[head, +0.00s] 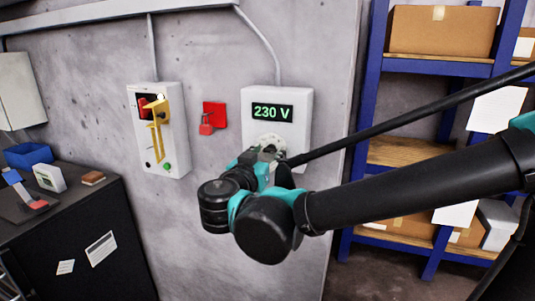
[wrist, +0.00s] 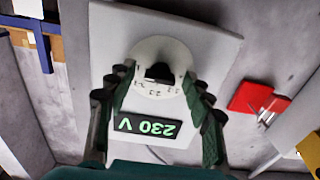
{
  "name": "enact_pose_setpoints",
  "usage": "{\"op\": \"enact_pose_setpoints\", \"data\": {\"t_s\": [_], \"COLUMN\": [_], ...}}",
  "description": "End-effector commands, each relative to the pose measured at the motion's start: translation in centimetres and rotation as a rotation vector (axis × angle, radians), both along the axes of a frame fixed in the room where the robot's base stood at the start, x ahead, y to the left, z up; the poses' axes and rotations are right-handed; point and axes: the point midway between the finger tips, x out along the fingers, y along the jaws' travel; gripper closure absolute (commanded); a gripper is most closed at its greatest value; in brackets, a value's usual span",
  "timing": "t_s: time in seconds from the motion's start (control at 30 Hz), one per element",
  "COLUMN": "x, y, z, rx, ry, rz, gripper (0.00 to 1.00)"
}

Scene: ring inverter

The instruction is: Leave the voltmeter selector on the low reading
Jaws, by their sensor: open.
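The voltmeter (head: 294,97) is a white wall box whose dark display (head: 272,112) reads 230 V in green. It fills the middle of the wrist view (wrist: 215,40), upside down. Its selector is a small black knob (wrist: 158,72) on a round pale dial (wrist: 150,50) with small marks; which mark it points at is too small to tell. My gripper (wrist: 156,85) is open, with one green finger on each side of the dial's lower part. The knob lies between the fingertips; contact is not clear. In the head view, my gripper (head: 265,154) partly hides the dial.
A red padlock on a red plate (head: 213,115) hangs left of the voltmeter. Further left is a white switch box (head: 172,160) with a yellow handle. A dark cabinet (head: 85,235) with small items stands at left, and a blue shelf (head: 372,90) with cardboard boxes at right.

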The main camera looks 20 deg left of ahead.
Motion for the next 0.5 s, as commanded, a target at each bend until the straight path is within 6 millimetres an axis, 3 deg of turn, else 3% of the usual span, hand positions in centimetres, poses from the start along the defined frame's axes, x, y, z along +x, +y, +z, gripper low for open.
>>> {"op": "enact_pose_setpoints", "data": {"t_s": [0.17, 0.5], "x": [-0.02, -0.03], "y": [0.01, 0.01], "z": [0.0, 0.0], "rx": [0.0, 0.0], "ry": [0.0, 0.0], "rz": [0.0, 0.0], "gripper": [0.49, 0.92]}}
